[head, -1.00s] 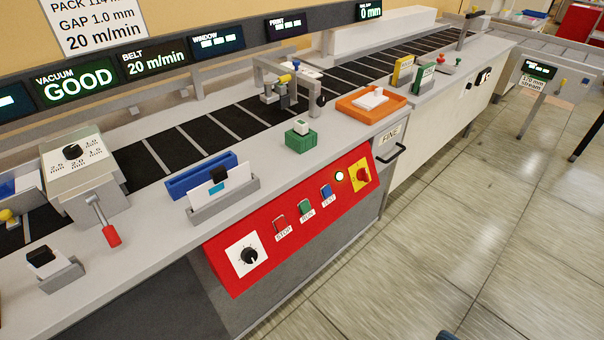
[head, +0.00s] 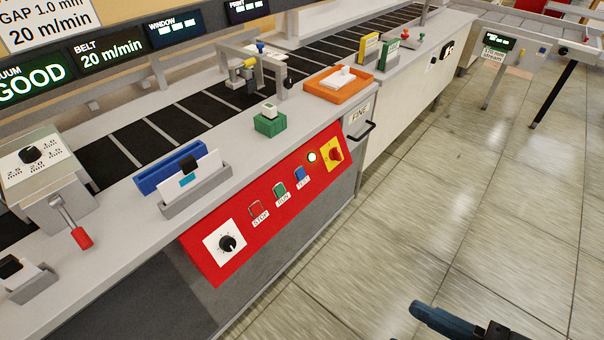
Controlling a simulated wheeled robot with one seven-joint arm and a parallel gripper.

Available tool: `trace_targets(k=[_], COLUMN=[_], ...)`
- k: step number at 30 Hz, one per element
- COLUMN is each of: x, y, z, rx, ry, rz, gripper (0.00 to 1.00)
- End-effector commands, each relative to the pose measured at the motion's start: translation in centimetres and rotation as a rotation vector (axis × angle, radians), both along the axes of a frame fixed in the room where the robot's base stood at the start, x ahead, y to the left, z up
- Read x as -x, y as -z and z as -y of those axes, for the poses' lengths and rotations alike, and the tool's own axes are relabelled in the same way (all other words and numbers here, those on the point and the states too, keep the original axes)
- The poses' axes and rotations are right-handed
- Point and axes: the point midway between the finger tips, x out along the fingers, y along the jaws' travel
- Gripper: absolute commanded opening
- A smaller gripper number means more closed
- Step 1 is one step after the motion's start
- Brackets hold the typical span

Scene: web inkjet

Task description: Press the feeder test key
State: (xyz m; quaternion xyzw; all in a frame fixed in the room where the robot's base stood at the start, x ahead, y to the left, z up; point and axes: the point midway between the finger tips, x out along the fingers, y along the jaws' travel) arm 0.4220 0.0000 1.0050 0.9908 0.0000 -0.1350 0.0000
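The blue test key (head: 299,174) is on the sloping red control panel (head: 222,271), with a white label below it. It is right of the green RUN key (head: 279,190) and the STOP key (head: 256,208). Nothing touches or covers it. A dark blue-grey part of my arm or gripper (head: 447,319) shows at the bottom edge, over the floor, well right of the panel and apart from it. Its fingers cannot be made out, and the rest is cut off by the frame.
A round lamp (head: 311,157) and a red rotary switch on a yellow plate (head: 334,154) are right of the keys. A dial (head: 227,243) is at the panel's left end. A black handle (head: 362,132) juts out nearby. The tiled floor before the machine is clear.

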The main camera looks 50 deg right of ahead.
Motion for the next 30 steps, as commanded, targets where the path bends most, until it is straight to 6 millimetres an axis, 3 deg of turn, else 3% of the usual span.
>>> trace_targets(k=[15,30], x=[0.0,0.0], y=[0.0,0.0], z=[0.0,0.0], rx=[0.0,0.0], ry=[0.0,0.0], rz=[0.0,0.0], gripper=[0.0,0.0])
